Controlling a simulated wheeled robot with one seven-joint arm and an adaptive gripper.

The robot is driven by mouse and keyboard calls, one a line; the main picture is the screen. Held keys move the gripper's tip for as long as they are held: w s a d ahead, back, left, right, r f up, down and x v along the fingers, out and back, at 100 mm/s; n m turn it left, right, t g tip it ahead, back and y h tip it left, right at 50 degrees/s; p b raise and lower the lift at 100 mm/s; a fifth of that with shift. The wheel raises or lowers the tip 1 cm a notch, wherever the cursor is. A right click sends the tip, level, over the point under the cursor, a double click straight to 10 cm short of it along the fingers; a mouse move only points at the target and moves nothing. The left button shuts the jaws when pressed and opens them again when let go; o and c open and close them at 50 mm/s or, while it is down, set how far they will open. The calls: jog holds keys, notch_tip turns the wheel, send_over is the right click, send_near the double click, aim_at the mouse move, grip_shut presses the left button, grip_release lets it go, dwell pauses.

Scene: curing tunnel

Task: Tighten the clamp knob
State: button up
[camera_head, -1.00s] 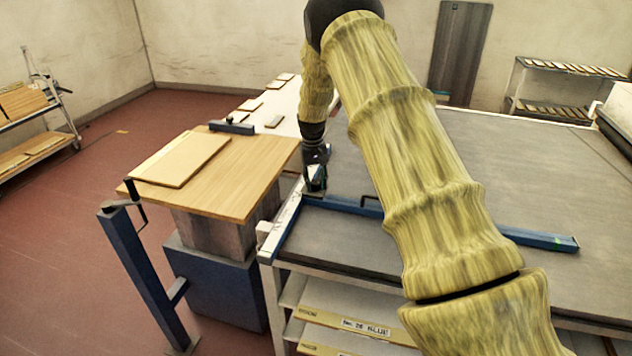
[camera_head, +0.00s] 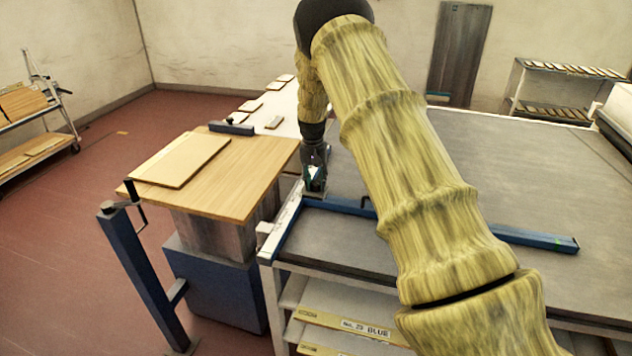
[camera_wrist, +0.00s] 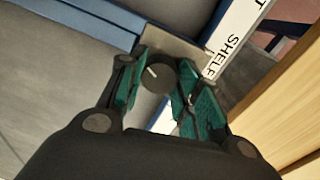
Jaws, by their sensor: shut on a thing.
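The clamp knob (camera_wrist: 157,76) is a dark round knob with a pale pointer line, seen from above in the wrist view. It sits by a small grey metal plate (camera_wrist: 187,50) at the corner of the blue rails. My gripper (camera_wrist: 160,84) is shut on the knob, with its green-padded fingers on either side of it. In the head view my gripper (camera_head: 315,188) points down over the corner of the grey table, and the knob is hidden there by the fingers.
A blue bar (camera_head: 520,237) runs across the grey table (camera_head: 470,150). A white strip lettered SHELF (camera_wrist: 235,33) lies beside the knob. A wooden-topped stand (camera_head: 245,175) with a board (camera_head: 180,159) is close on the left.

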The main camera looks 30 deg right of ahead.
aim_at(314, 181)
jog(key=shift+w+d+r, duration=0.1)
jog(key=shift+w+r, duration=0.1)
jog(key=shift+r, duration=0.05)
jog(key=o, duration=0.9)
jog(key=shift+o, duration=0.8)
jog(key=shift+f, duration=0.15)
jog(key=shift+s, duration=0.1)
notch_tip(314, 181, up, 12)
jog(key=shift+w+a, duration=0.25)
jog(key=shift+w, duration=0.05)
